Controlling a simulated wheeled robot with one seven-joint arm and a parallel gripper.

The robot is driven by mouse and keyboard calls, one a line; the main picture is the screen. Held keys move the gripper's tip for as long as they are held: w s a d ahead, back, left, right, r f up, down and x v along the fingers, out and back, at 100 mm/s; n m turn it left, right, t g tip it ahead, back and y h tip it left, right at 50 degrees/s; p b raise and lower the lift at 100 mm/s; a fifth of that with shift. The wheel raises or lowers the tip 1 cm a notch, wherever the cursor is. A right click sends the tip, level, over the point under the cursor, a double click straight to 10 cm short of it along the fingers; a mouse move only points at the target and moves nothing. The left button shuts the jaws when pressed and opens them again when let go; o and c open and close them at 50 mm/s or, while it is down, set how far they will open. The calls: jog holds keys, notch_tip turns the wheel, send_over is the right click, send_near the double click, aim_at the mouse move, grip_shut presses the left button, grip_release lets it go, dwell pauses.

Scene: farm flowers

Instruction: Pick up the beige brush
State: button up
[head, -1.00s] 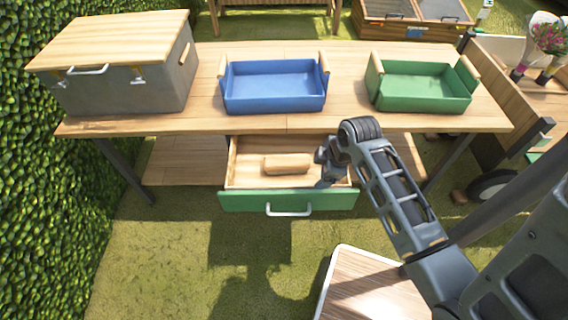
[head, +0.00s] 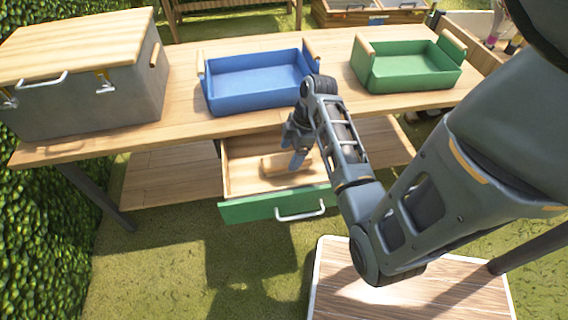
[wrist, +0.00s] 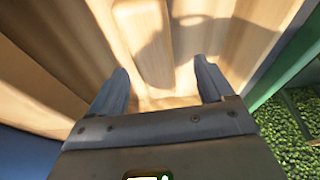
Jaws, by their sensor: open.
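The beige brush (head: 274,166) lies in the open drawer (head: 244,209), partly hidden behind my gripper (head: 296,157) in the head view. My gripper is over the drawer, just right of the brush, pointing down. In the wrist view my gripper (wrist: 161,75) is open, its two fingers apart with nothing held between them. A beige block that looks like the brush (wrist: 146,45) shows ahead, between and beyond the fingers. Contact with it cannot be made out.
The drawer has a green front with a white handle (head: 301,211). The wooden table (head: 180,122) overhangs its back and bears a grey box (head: 95,105), a blue tray (head: 258,97) and a green tray (head: 408,76). A wood-topped surface (head: 400,292) lies in front.

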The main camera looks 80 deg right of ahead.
aim_at(287, 157)
jog(key=x, duration=0.3)
jog(key=b+x, duration=0.1)
jog(key=x, duration=0.1)
jog(key=shift+w+d+f, duration=0.1)
jog(key=shift+w+d, duration=0.1)
jog(key=shift+d, duration=0.05)
jog(key=c, duration=1.1)
notch_tip(287, 157, up, 10)
jog(key=shift+r+p, duration=0.1)
jog(key=shift+p, duration=0.95)
